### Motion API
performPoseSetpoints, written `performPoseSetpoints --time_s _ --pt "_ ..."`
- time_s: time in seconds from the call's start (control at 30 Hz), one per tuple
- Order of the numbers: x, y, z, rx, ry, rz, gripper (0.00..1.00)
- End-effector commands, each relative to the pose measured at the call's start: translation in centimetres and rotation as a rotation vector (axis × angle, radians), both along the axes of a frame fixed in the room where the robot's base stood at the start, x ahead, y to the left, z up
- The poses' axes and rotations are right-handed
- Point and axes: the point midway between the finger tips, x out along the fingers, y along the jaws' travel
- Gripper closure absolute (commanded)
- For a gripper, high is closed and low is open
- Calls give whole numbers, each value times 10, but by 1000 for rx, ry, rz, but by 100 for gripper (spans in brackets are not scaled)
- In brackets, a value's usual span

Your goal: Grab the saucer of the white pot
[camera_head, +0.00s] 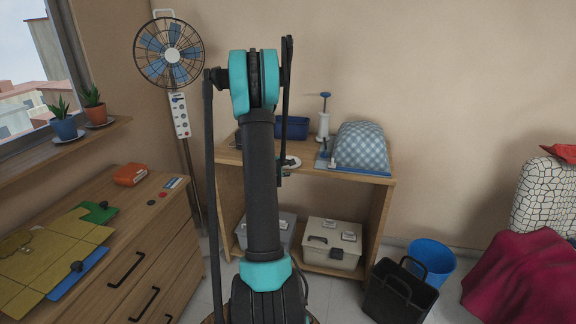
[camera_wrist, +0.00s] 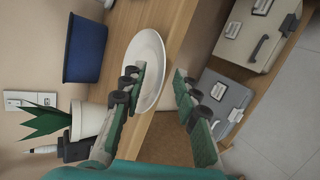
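The white saucer (camera_wrist: 146,48) is empty and lies on the wooden shelf top in the wrist view. My gripper (camera_wrist: 158,75) is open. One finger overlaps the saucer in the picture, the other is beyond its right rim. I cannot tell whether they touch. In the head view my arm mostly hides the gripper.
A dark blue container (camera_wrist: 85,48) stands on the shelf top (camera_wrist: 187,20) near the saucer. A white pump-like item (camera_head: 324,122) and a checkered bundle (camera_head: 361,147) are to the right. Lidded boxes (camera_head: 332,244) sit below. A drawer cabinet (camera_head: 160,245) is left.

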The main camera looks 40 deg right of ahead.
Motion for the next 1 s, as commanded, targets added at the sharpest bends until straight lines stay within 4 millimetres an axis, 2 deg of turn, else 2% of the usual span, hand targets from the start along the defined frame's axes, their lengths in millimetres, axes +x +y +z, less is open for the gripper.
performPoseSetpoints --time_s 0.07,0.3,0.33,0.8,1.0 --pt "0 0 0 0 0 0 69" --pt "0 0 0 0 0 0 99" --pt "0 0 0 0 0 0 100" --pt "0 1 1 1 1 0 100" --pt "0 1 10 1 1 0 100"
